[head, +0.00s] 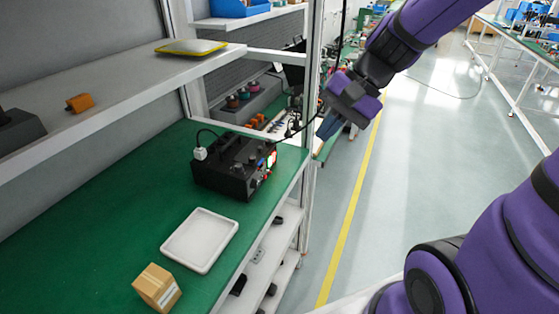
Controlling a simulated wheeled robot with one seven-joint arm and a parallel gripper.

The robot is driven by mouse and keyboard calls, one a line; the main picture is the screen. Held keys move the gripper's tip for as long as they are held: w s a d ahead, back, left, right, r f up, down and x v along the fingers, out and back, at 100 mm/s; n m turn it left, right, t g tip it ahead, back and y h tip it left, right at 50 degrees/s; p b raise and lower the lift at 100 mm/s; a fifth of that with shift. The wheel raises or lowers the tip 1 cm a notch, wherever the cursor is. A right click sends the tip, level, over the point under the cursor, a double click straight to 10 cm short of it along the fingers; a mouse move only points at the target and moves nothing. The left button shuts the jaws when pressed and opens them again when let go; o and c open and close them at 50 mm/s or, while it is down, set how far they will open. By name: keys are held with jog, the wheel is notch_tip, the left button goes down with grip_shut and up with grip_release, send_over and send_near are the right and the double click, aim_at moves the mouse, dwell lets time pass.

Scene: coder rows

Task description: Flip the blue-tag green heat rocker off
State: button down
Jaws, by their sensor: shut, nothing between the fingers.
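A black control box (234,167) stands on the green workbench (110,200) left of my gripper. Its front panel (263,171) faces the aisle and is seen at a steep angle. Small red, white and blue spots show on that panel. They are too small to tell which is the blue-tag green heat rocker or which way it is tipped. My gripper (326,128) is shut and empty. It hangs in the air to the right of the box, beyond the bench's front edge and apart from the box.
A white tray (200,240) and a cardboard box (157,288) are nearer on the bench. A grey shelf (120,88) overhangs the left side. A white upright post (310,70) stands behind the box. A cable runs from a white plug (200,153). The aisle floor is clear.

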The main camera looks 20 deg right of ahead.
jog(key=w+d+f+m+t+y, duration=0.1)
jog(key=w+d+f+m+t, duration=0.3)
jog(key=w+f+m, duration=0.4)
jog(key=w+d+f+m+t+y, duration=0.2)
jog(key=w+d+f+m+t, duration=0.2)
jog(key=w+f+m, duration=0.4)
notch_tip(320, 180, down, 7)
jog(key=d+m, duration=0.1)
jog(key=m, duration=0.3)
jog(key=shift+w+d+r, duration=0.2)
jog(key=shift+d, duration=0.15)
send_near(272, 160)
jog(key=f, duration=0.1)
jog(key=w+a+f, duration=0.1)
jog(key=a+f, duration=0.1)
jog(key=f, duration=0.1)
jog(key=shift+w, duration=0.4)
jog(key=shift+w+a+r, duration=0.3)
jog(key=shift+w+a, duration=0.5)
jog(key=shift+a, duration=0.05)
jog(key=shift+w+a+r, duration=0.1)
jog(key=shift+w+a, duration=0.4)
jog(key=shift+w+a, duration=0.1)
